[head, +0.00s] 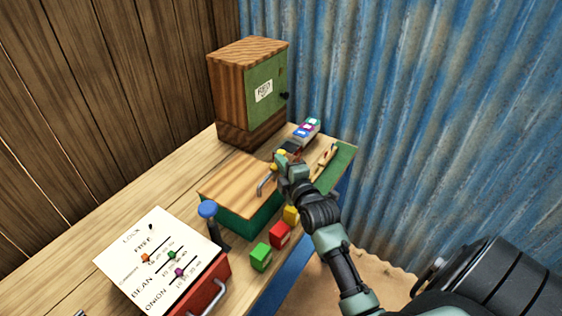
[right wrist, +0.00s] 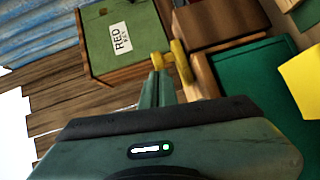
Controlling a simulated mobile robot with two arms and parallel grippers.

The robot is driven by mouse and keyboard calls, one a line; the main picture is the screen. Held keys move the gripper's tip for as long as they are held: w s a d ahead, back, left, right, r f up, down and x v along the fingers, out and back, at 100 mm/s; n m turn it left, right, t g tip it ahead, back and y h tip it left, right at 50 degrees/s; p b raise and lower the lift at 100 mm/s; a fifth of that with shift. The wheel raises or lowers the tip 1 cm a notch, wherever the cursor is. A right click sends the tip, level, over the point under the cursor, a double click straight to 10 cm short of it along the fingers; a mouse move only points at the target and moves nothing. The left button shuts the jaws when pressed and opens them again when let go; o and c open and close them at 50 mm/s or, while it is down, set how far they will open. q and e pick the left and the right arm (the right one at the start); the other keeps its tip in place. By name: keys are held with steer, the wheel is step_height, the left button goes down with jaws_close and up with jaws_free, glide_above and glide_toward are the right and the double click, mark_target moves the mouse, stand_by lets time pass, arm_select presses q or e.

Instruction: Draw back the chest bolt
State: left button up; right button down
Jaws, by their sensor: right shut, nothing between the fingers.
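The chest (head: 240,221) is a green box with a flat wooden lid (head: 240,179) and a grey bar handle. Its green side also shows in the right wrist view (right wrist: 250,80). A yellow bolt (right wrist: 181,62) with a crosswise knob shows at the chest's edge in the right wrist view; in the head view it is a small yellow patch mostly hidden by my gripper. My right gripper (head: 282,164) is shut and empty, its fingertips (right wrist: 157,72) right at the yellow bolt; whether they touch it I cannot tell. My left gripper is not in view.
A wooden cabinet (head: 230,85) with a green labelled door stands behind. Red (head: 280,234), green (head: 260,257) and yellow (head: 291,215) blocks sit before the chest. A blue-topped post (head: 207,209) and a lettered slider board (head: 150,240) stand left. Corrugated metal closes the right side.

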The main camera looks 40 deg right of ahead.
steer(key=d, duration=0.1)
steer(key=w+d, duration=0.1)
steer(key=d, duration=0.1)
steer(key=shift+w+d+b, duration=0.25)
steer(key=shift+d+b, duration=0.05)
steer(key=shift+b, duration=0.05)
steer(key=shift+r, duration=0.1)
steer(key=shift+s, duration=0.1)
